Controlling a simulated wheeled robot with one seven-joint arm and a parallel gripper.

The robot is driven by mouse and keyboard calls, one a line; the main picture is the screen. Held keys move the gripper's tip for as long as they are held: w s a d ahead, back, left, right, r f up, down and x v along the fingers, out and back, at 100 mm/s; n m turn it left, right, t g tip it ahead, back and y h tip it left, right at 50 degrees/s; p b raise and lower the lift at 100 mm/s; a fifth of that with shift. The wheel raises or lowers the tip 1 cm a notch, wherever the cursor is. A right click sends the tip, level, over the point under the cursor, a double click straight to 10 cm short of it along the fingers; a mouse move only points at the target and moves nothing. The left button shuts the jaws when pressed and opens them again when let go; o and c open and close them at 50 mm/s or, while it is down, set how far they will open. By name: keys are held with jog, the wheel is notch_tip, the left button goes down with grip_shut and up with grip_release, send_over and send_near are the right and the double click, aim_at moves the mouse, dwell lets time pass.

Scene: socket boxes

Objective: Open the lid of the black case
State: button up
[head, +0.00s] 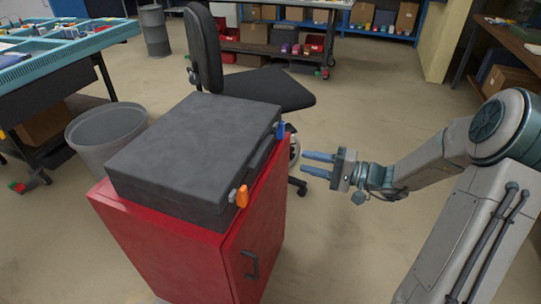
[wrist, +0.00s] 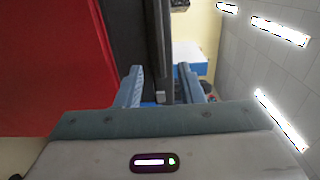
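The black case (head: 195,150) lies closed on top of a red cabinet (head: 225,262). An orange latch (head: 242,196) and a blue latch (head: 280,130) sit on its right-hand side, with a dark handle between them. My gripper (head: 318,164) is to the right of the case, apart from it, with its two blue fingers spread and nothing between them. In the wrist view, the fingers (wrist: 163,88) are open, with the dark edge of the case (wrist: 127,35) beyond them and the red cabinet at left (wrist: 50,70).
A black office chair (head: 245,80) stands behind the case. A grey bin (head: 105,135) is at the cabinet's left, near a teal-topped workbench (head: 60,48). Shelves with boxes line the back. The floor right of the cabinet is open around my arm.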

aim_at(266, 152)
jog(key=x, duration=1.1)
jog(key=shift+a+b, duration=0.2)
jog(key=shift+b, duration=0.1)
grip_shut()
